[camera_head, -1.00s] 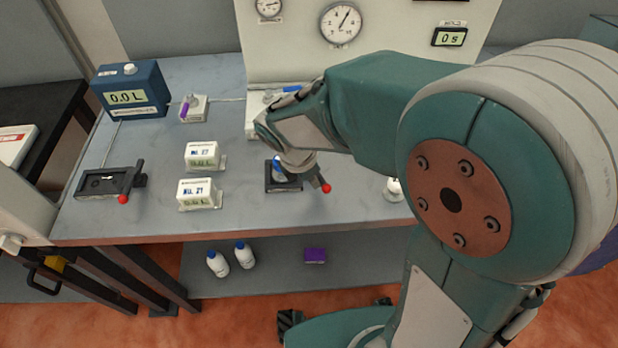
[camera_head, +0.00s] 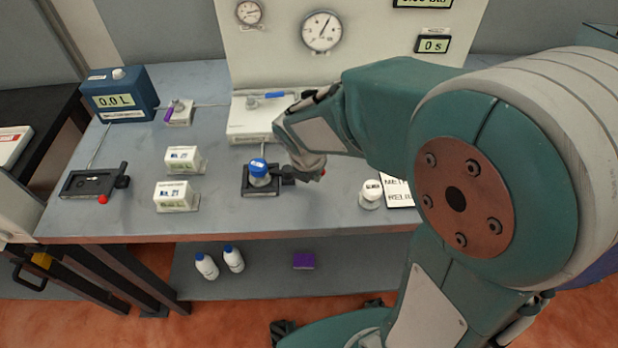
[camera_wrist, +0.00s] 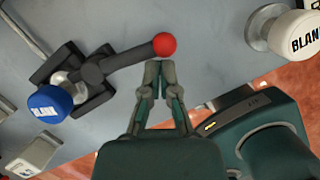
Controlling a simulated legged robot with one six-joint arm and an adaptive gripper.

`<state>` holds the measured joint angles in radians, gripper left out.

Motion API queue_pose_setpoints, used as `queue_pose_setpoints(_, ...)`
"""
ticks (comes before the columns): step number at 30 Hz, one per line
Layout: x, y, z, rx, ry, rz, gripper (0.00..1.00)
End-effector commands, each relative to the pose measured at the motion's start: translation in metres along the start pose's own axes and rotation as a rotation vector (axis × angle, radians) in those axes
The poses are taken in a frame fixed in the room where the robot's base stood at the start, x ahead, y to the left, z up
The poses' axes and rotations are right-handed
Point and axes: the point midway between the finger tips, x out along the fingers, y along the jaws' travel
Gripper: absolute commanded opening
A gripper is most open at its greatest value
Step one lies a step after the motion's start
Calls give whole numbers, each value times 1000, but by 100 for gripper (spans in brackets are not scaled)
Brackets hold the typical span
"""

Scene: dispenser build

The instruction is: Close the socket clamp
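In the wrist view the blue cap (camera_wrist: 48,104) has a white label. The clamp's dark lever (camera_wrist: 120,62) points away from the bottle and ends in a red ball (camera_wrist: 164,45). My gripper (camera_wrist: 160,66) has its fingertips close together with nothing between them, just beside the ball. I cannot tell whether they touch it.
A second dark clamp (camera_head: 75,186) with a red ball lies at the left. Two white display boxes (camera_head: 174,196) (camera_head: 183,160) stand between the clamps.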

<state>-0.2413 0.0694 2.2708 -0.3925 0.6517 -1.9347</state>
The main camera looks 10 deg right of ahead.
Motion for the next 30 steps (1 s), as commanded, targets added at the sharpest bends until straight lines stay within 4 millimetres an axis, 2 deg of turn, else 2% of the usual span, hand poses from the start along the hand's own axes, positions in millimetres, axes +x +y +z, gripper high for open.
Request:
queue_pose_setpoints(6,2,4,6,12,-3,-9,0)
queue_pose_setpoints(16,5,0,16,17,0,-4,0)
queue_pose_setpoints(30,5,2,16,16,-1,-5,0)
